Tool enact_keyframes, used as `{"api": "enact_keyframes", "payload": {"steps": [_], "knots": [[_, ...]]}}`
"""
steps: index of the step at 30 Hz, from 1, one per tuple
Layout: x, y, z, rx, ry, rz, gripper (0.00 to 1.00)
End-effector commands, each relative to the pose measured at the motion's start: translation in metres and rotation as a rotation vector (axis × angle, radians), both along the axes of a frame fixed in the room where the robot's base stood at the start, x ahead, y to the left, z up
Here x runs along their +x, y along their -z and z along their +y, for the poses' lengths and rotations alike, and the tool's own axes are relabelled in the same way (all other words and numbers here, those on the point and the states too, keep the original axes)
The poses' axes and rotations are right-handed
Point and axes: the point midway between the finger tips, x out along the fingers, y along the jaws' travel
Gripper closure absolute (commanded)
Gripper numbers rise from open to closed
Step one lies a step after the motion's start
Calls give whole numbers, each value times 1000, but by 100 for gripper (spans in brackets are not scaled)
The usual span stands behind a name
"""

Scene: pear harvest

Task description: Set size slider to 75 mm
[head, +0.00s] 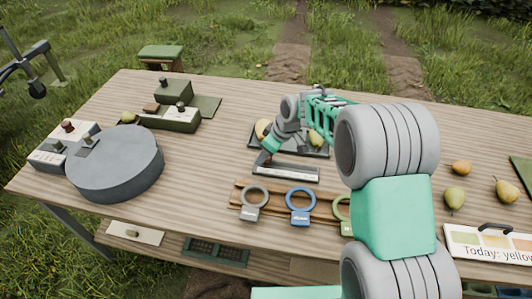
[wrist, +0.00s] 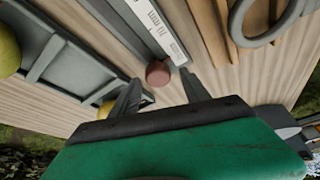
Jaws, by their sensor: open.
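The size slider (head: 285,172) is a grey bar with a white scale strip, lying on the table in front of the dark tray. Its scale (wrist: 155,22) shows in the wrist view, but the marks are too small to read. The slider's reddish round knob (wrist: 158,73) is at the near end of the strip there; in the head view it is a small red spot at the bar's left end, partly hidden. My gripper (head: 268,157) is open and empty, reaching down at the knob. In the wrist view its dark fingertips stand on either side of the knob, with gaps visible.
A compartmented tray (wrist: 62,62) with pears is close beside my gripper. Ring gauges, grey (head: 255,197) and blue (head: 300,203), hang on a wooden rack (head: 275,212) in front of the slider. A grey turntable (head: 115,165) stands left; bare tabletop lies between.

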Motion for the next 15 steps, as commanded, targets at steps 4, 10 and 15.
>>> {"api": "enact_keyframes", "payload": {"steps": [4, 10, 15], "knots": [[-2, -13, -4, 0, 1, -3, 46], [-11, -50, -17, -1, 0, -5, 46], [-16, -70, -24, 0, -1, -2, 46]]}}
